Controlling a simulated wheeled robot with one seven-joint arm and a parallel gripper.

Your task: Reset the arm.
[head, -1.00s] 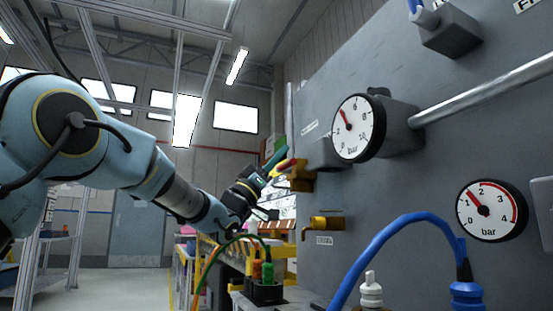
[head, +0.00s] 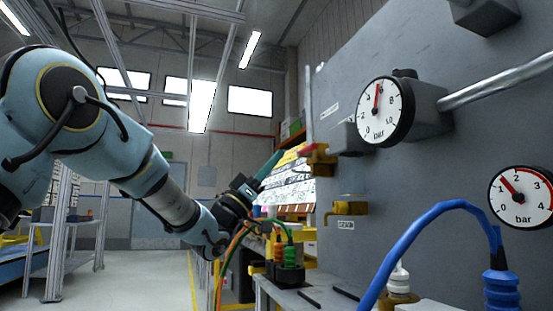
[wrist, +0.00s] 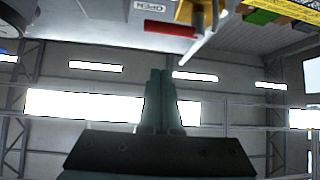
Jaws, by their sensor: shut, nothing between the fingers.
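My gripper (head: 270,164) is at the end of my blue arm, with its teal fingers pointing up and to the right. It is shut and empty. A yellow valve with a red handle (head: 318,158) sits on the grey panel to the right of the fingertips, with a visible gap between them in the head view. In the wrist view, the closed fingers (wrist: 160,88) point up. The red handle (wrist: 170,29) and yellow valve body (wrist: 196,12) are beyond their tips, beside an "OPEN" label (wrist: 151,7).
The grey panel (head: 450,165) fills the right side, with an upper gauge (head: 384,111), a lower gauge (head: 521,197), a second yellow valve (head: 349,207) and a blue hose (head: 420,235). Cable connectors (head: 285,262) stand below my gripper. Open floor (head: 150,272) lies at the left.

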